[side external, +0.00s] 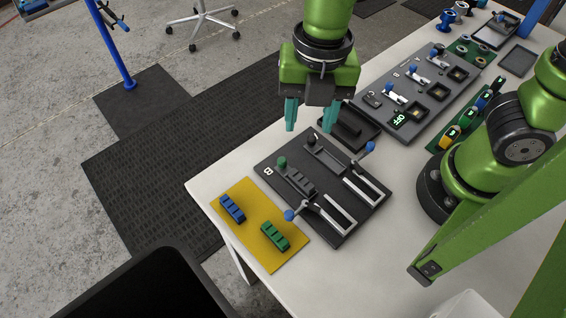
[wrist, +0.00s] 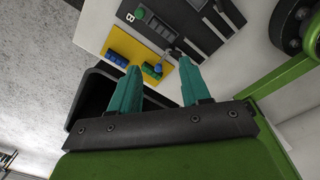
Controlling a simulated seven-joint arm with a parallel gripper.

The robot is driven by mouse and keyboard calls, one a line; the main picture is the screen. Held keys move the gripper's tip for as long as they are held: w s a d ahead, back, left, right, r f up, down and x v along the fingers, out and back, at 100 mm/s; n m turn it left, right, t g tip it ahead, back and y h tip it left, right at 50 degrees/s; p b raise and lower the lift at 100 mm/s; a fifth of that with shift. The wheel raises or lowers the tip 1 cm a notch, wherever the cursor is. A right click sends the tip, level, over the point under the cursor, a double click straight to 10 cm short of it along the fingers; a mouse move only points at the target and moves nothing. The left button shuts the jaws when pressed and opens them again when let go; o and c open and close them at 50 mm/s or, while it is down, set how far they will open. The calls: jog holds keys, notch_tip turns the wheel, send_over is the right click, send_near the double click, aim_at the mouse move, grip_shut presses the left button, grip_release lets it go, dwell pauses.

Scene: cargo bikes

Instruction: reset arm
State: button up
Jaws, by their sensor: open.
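My gripper (side external: 310,116) is open and empty, with its teal fingers pointing down above the far edge of the white table. It hangs above and behind the dark board (side external: 285,215), apart from it. In the wrist view my gripper (wrist: 158,92) also shows its two fingers spread with nothing between them. My green arm comes down from the top of the side view.
A yellow mat (side external: 247,247) holds a blue block (side external: 232,208) and a green block (side external: 274,236). The dark board has slots and blue-knobbed levers. A black tray (side external: 352,122) and a switch panel (side external: 418,88) stand behind.

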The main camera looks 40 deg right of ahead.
jog(key=d+r+m+t, duration=0.3)
jog(key=d+m, duration=0.6)
jog(key=m, duration=0.7)
jog(key=d+r+m+t+y, duration=0.1)
jog(key=d+r+m+t, duration=0.2)
jog(key=d+m, duration=0.7)
jog(key=m+t, duration=0.1)
jog(key=m, duration=0.4)
jog(key=shift+w+m, duration=0.25)
jog(key=shift+m, duration=0.15)
